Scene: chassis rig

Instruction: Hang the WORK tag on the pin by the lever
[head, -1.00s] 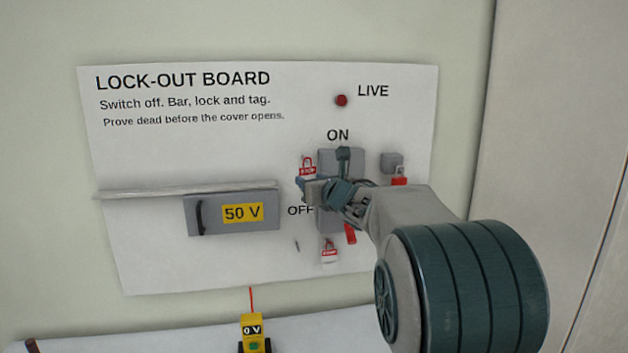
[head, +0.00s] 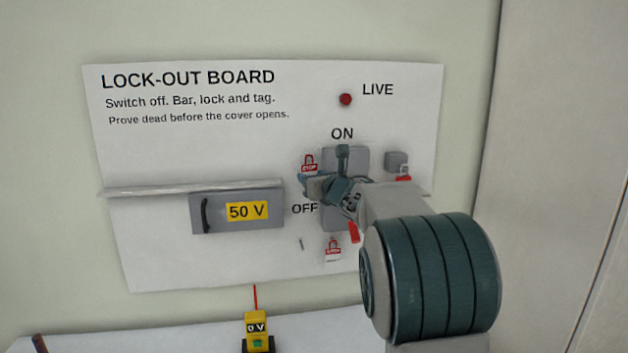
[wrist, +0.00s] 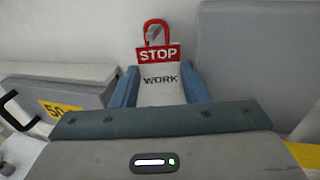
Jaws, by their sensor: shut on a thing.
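The WORK tag (wrist: 160,86) is white with a red STOP band and a red loop at its top. In the wrist view it stands between the two blue fingers of my gripper (wrist: 159,88). In the head view its red top (head: 309,163) shows just above my gripper (head: 312,186), left of the switch. My gripper is shut on it. The lever (head: 342,158) points up toward ON on the grey switch box, partly hidden by my gripper. A small thin pin (head: 301,244) sticks out of the board lower left of the switch.
Another red and white tag (head: 333,248) hangs below the switch, with a red item (head: 354,232) beside it. A grey block (head: 396,160) is at right. The 50 V cover (head: 237,212) and ledge (head: 180,190) are at left. A yellow meter (head: 257,330) reads 0 V. The LIVE lamp (head: 346,99) is dark red.

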